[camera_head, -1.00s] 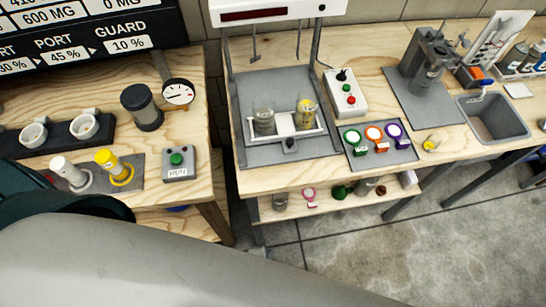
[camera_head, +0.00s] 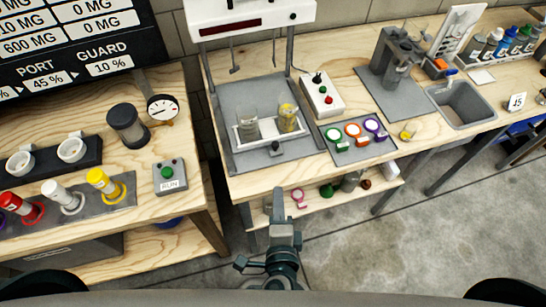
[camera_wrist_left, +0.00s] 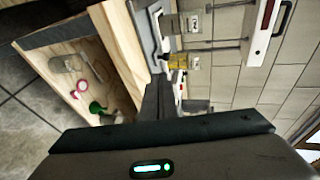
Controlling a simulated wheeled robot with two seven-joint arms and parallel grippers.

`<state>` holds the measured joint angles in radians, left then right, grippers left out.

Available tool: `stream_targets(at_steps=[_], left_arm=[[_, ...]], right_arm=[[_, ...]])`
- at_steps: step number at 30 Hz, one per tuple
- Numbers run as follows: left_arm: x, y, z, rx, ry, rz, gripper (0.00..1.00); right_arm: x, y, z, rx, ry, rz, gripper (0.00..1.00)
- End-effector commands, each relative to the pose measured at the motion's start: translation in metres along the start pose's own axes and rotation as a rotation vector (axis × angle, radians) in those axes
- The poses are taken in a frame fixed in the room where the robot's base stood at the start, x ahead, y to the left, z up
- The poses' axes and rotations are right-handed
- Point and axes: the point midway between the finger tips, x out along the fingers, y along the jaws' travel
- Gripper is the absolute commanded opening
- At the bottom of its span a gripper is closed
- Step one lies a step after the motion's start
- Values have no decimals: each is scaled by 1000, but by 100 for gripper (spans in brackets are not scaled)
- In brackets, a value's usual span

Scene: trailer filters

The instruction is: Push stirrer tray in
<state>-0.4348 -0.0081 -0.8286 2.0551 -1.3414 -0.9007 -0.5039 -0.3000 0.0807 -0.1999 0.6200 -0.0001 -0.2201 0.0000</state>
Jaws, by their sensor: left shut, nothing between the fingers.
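The stirrer tray (camera_head: 240,139) is a white frame on the grey base plate under the stirrer stand. It holds a clear jar (camera_head: 248,125) with greyish contents and a jar with yellow contents (camera_head: 287,117). A dark knob (camera_head: 276,149) sits at the tray's front edge. My left gripper (camera_head: 277,192) is shut and empty, just in front of the bench edge and below the tray, apart from it. In the left wrist view its dark fingers (camera_wrist_left: 158,100) point toward the tray (camera_wrist_left: 146,30), which shows sideways. My right gripper is not in view.
The stirrer stand (camera_head: 250,16) has rods hanging above the jars. A control box (camera_head: 320,95) with buttons stands to the right. The lower shelf (camera_head: 318,206) holds small items. Floor to the right is open.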

Motion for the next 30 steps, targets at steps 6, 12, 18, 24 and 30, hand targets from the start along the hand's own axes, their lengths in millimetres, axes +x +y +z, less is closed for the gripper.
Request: stream_targets(at_steps=[6,12,18,24,30], left_arm=[[2,0,0,0,1,1,0],[13,-1,0,0,1,0,0],[39,-2,0,1,1,-1,0],[75,-3,0,3,0,-1,0],[108,-6,0,1,1,0,0]], right_arm=[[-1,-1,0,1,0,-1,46],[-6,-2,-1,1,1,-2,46],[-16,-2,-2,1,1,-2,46],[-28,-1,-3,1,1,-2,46],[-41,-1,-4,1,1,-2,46]])
